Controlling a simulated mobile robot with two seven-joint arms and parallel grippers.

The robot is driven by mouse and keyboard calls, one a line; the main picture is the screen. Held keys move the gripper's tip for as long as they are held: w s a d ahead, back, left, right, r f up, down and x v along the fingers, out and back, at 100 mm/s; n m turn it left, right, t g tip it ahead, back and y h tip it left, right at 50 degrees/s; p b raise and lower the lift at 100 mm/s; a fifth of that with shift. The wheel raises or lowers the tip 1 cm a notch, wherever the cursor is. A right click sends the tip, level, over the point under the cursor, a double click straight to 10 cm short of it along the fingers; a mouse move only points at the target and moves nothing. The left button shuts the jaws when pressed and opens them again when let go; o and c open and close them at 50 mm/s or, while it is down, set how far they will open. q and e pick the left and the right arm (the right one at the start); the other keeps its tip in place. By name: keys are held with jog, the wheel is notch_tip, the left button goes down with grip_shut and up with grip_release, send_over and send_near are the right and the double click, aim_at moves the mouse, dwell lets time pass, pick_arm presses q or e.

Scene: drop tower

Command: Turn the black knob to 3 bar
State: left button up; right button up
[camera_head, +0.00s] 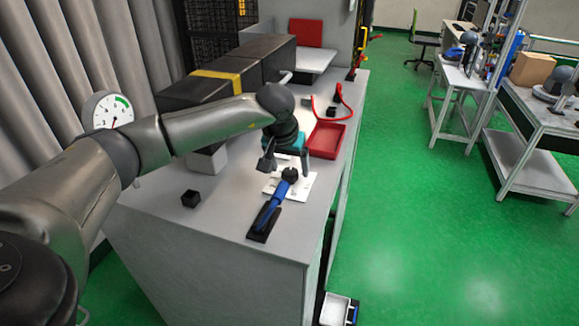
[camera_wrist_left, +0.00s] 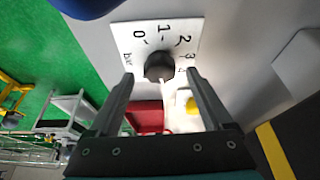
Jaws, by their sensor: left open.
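The black knob (camera_head: 290,174) sits on a white dial plate (camera_head: 300,189) on the grey bench top. In the left wrist view the knob (camera_wrist_left: 159,66) is centred on the plate (camera_wrist_left: 186,26), which carries "bar" and numbers from 0 to 3 and beyond. A pale mark shows at the knob's lower edge, but I cannot read its setting clearly. My left gripper (camera_head: 287,167) is open above the plate. In the left wrist view its fingers (camera_wrist_left: 160,80) are on either side of the knob, with gaps; contact is not visible. My right gripper is out of view.
A round gauge (camera_head: 108,112) with a green band stands at the left. A blue-handled tool (camera_head: 270,210) lies close in front of the plate. A small black cube (camera_head: 191,198), a red tray (camera_head: 327,140) and a long dark box (camera_head: 205,85) are also on the bench.

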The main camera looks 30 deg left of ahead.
pick_arm(q)
jog(key=shift+w+f, duration=0.25)
jog(key=shift+f, duration=0.35)
jog(key=shift+c, duration=0.4)
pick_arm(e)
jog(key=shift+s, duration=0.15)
pick_arm(q)
jog(key=shift+c, duration=1.4)
grip_shut()
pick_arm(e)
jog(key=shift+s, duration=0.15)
